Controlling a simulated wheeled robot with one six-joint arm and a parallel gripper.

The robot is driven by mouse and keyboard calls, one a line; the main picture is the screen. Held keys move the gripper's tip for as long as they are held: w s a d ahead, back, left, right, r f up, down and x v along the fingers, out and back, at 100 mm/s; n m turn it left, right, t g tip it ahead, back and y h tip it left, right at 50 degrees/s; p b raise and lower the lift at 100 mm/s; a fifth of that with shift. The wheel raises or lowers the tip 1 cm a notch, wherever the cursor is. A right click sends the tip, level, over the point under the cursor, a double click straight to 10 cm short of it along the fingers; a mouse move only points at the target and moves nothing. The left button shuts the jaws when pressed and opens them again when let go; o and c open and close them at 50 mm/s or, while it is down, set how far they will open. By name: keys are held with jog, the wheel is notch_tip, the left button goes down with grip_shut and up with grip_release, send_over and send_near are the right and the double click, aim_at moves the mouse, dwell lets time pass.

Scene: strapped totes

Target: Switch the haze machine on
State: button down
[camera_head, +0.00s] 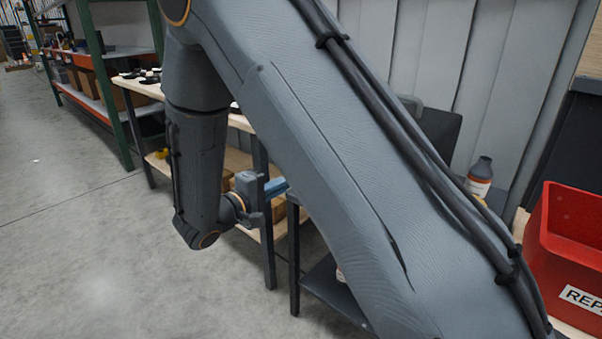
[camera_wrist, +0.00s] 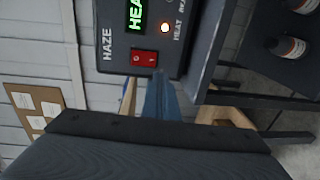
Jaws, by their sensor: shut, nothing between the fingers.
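The haze machine (camera_wrist: 116,66) is a dark box in the wrist view, turned sideways, with HAZE lettering. Its red rocker switch (camera_wrist: 144,57) shows white marks; I cannot tell which side is pressed. A green lit display (camera_wrist: 136,15) begins with "HEA", and an orange lamp (camera_wrist: 165,28) glows beside it. My gripper (camera_wrist: 157,79) is shut and empty, its blue fingers pointing at the panel with the tips just below the switch; contact is unclear. In the head view my gripper (camera_head: 276,187) is partly hidden behind my arm. I cannot make out the haze machine there.
In the wrist view, bottles (camera_wrist: 290,46) stand on a dark surface at right and a notice board (camera_wrist: 32,112) hangs at left. In the head view, a red bin (camera_head: 570,235) and a bottle (camera_head: 481,174) are at right. Open floor (camera_head: 85,230) lies at left.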

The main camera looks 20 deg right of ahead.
jog(key=shift+f+v, duration=0.2)
jog(key=shift+v, duration=0.65)
jog(key=shift+f+v, duration=0.2)
jog(key=shift+v, duration=0.65)
jog(key=shift+f+v, duration=0.2)
jog(key=shift+v, duration=0.65)
jog(key=shift+s, duration=0.1)
jog(key=s+d+r+m+g+y, duration=0.1)
jog(key=s+d+g+y, duration=0.15)
jog(key=s+g, duration=0.45)
jog(key=s+d+r+m+g+y, duration=0.1)
jog(key=s+d+m+g+y, duration=0.2)
jog(key=s, duration=0.7)
jog(key=s+a+r+y, duration=0.3)
jog(key=s+a+y, duration=0.55)
jog(key=s, duration=0.25)
jog(key=d+r+m+p, duration=0.3)
jog(key=d+r+p, duration=0.9)
jog(key=p, duration=1)
jog(key=shift+s+r, duration=0.3)
jog(key=shift+r, duration=0.2)
